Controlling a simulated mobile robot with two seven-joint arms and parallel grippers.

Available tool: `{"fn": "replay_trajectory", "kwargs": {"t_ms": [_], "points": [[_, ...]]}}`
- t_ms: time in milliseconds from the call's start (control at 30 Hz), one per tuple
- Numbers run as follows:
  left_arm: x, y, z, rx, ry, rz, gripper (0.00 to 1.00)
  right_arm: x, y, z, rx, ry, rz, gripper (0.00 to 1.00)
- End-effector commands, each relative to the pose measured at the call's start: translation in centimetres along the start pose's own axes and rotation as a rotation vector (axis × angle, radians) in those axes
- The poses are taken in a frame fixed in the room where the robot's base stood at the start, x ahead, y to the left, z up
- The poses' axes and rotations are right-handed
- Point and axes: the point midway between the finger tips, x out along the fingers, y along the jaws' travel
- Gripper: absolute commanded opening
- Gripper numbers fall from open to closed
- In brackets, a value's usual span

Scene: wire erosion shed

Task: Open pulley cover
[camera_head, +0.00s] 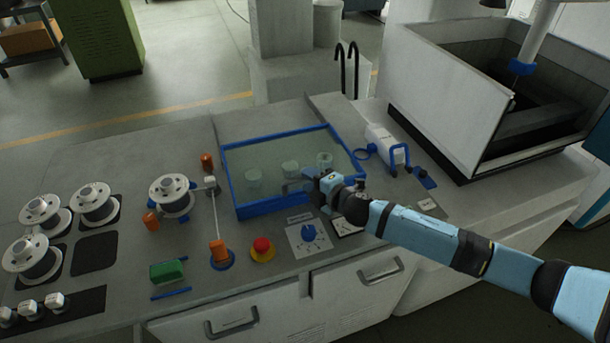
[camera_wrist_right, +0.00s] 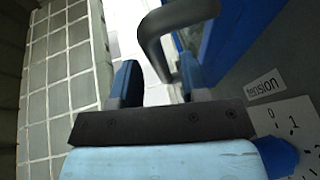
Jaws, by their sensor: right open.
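The pulley cover is a clear panel in a blue frame (camera_head: 228,170), lying closed on the bench, with pulleys dimly visible beneath it. Its grey handle (camera_head: 293,187) is at the front edge. In the right wrist view the handle (camera_wrist_right: 152,38) is a thick bent bar close ahead. My right gripper (camera_head: 312,184) is at the handle. In the right wrist view its two fingers (camera_wrist_right: 161,82) are apart, and part of the bar shows between them in the picture. I cannot tell whether they touch it. My left gripper is not in view.
A tension dial (camera_head: 309,236) and a red button (camera_head: 262,248) sit in front of the cover. Wire spools (camera_head: 97,203) and an orange-ended roller arm (camera_head: 215,220) stand to the left. A white nozzle unit (camera_head: 385,142) and an open tank (camera_head: 450,105) are at the right.

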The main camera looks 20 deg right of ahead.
Motion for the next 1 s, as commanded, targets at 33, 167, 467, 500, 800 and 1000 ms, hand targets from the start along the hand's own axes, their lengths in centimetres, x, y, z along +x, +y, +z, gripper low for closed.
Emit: {"fn": "replay_trajectory", "kwargs": {"t_ms": [33,167,467,500,800,1000], "points": [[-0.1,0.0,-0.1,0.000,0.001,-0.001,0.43,0.7,0.1,0.0,0.001,-0.001,0.001,0.41],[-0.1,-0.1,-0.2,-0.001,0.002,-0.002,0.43,1.8,0.0,0.0,0.002,-0.001,0.000,0.41],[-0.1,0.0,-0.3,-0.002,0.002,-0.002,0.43,2.2,-0.1,0.0,0.001,0.000,-0.001,0.41],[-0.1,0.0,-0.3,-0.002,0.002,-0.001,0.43,2.2,-0.1,0.0,0.001,0.000,-0.001,0.41],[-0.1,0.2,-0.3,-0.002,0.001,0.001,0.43,2.2,-0.1,0.0,0.001,-0.001,-0.001,0.00],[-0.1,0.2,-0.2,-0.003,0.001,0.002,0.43,2.6,0.0,0.2,0.001,-0.001,0.000,0.00]]}}
